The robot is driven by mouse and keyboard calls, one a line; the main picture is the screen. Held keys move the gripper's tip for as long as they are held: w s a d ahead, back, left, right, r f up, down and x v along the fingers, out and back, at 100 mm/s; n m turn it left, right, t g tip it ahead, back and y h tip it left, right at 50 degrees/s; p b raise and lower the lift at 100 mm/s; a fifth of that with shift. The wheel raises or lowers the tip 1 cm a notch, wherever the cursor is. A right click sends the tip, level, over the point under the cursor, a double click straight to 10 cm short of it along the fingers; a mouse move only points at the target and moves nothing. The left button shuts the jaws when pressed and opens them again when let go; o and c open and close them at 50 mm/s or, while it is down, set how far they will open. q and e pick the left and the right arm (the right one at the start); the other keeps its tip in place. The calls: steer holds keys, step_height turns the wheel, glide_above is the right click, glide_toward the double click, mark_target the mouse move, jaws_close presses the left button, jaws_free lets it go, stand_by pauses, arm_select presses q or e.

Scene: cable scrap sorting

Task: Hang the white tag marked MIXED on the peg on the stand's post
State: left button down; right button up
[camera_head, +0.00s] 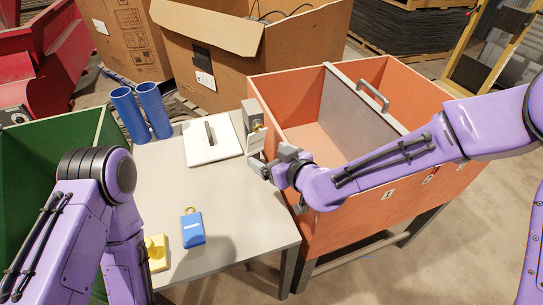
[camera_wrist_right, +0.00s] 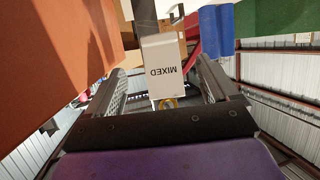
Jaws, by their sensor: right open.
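The white tag marked MIXED (camera_wrist_right: 165,72) is between the spread fingers of my right gripper (camera_wrist_right: 168,92) in the wrist view, with a gap on both sides. Its lettering is upside down there, and a yellow ring (camera_wrist_right: 168,102) shows at its lower end in that picture. In the head view the tag (camera_head: 256,144) is upright against the stand's grey post (camera_head: 252,112), just under a brassy part. My right gripper (camera_head: 268,168) is beside it, open. The peg is hidden, so I cannot tell whether it passes through the ring. My left gripper is out of view.
A blue tag (camera_head: 193,229) and a yellow tag (camera_head: 157,254) lie on the grey table (camera_head: 235,222). A white lidded panel with a handle (camera_head: 211,140) lies behind. The orange divided bin (camera_head: 335,225) borders the table's right. Blue tubes (camera_head: 154,108) and a green bin (camera_head: 95,125) stand left.

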steer(key=shift+s, duration=0.1)
steer(key=p+v, duration=0.4)
steer(key=v, duration=0.6)
steer(key=shift+p, duration=0.3)
steer(key=shift+s+d+r, duration=0.1)
steer(key=shift+s, duration=0.1)
